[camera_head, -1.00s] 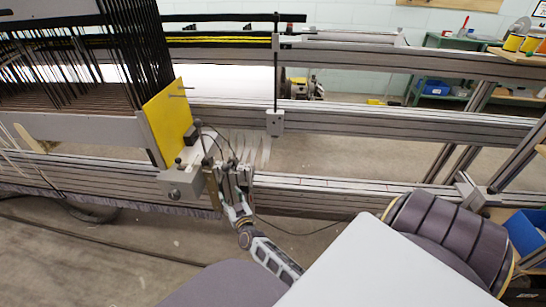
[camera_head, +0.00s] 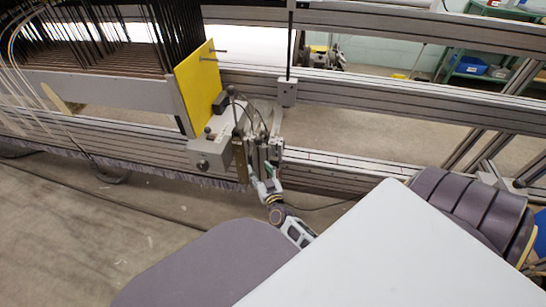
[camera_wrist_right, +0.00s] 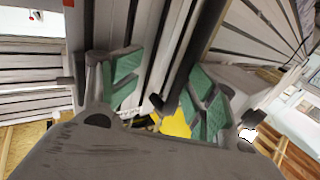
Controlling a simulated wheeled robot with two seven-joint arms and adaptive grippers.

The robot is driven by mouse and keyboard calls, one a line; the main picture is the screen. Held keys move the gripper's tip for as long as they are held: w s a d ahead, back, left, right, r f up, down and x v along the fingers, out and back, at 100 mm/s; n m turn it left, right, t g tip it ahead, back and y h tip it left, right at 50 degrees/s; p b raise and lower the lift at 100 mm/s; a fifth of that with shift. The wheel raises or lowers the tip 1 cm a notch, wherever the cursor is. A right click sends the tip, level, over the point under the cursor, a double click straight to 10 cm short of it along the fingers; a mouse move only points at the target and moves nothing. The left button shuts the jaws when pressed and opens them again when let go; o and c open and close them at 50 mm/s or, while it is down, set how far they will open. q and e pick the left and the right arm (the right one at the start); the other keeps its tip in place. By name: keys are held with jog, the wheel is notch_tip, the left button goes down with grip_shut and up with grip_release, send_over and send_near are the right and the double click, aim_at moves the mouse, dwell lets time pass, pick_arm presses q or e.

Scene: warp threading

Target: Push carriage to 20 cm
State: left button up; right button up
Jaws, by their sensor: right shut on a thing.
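The carriage (camera_head: 208,155) is a grey metal block with small knobs, sitting on the front aluminium rail (camera_head: 325,183). The exact contact is hard to see. My left gripper is out of view.
A rear rail (camera_head: 385,120) carries a bracket (camera_head: 287,92) with a black upright rod. Thin cables hang around the carriage.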

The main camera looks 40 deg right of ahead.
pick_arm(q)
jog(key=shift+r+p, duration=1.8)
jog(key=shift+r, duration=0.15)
pick_arm(e)
jog(key=shift+v, duration=5.85)
jog(key=shift+c, duration=0.2)
jog(key=shift+d, duration=0.1)
